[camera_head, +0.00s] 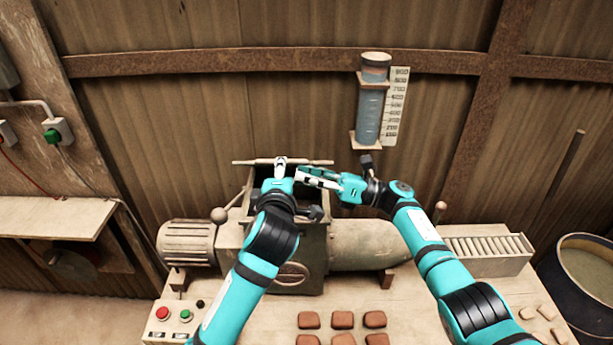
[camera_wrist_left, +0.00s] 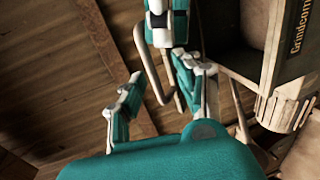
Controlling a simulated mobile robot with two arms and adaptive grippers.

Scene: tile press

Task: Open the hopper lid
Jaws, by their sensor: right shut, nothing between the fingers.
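The hopper (camera_head: 315,240) is a grey-brown box on the machine in the middle of the head view. Its top looks dark between my arms, and a thin pale bar (camera_head: 244,162) runs along its back edge. My arms hide much of the top, so I cannot tell how far the lid is open. My left gripper (camera_head: 281,162) is at the bar; in the left wrist view its fingers (camera_wrist_left: 158,92) are spread, with a bent grey rod (camera_wrist_left: 149,72) between them. My right gripper (camera_head: 304,176) is shut and empty above the hopper's right side, close beside the left one.
A water cylinder with a scale (camera_head: 370,112) hangs on the wall behind. A motor (camera_head: 187,242) stands left of the hopper, a button box (camera_head: 172,318) before it. Reddish tiles (camera_head: 342,319) lie on the front table. A barrel (camera_head: 588,262) stands at right.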

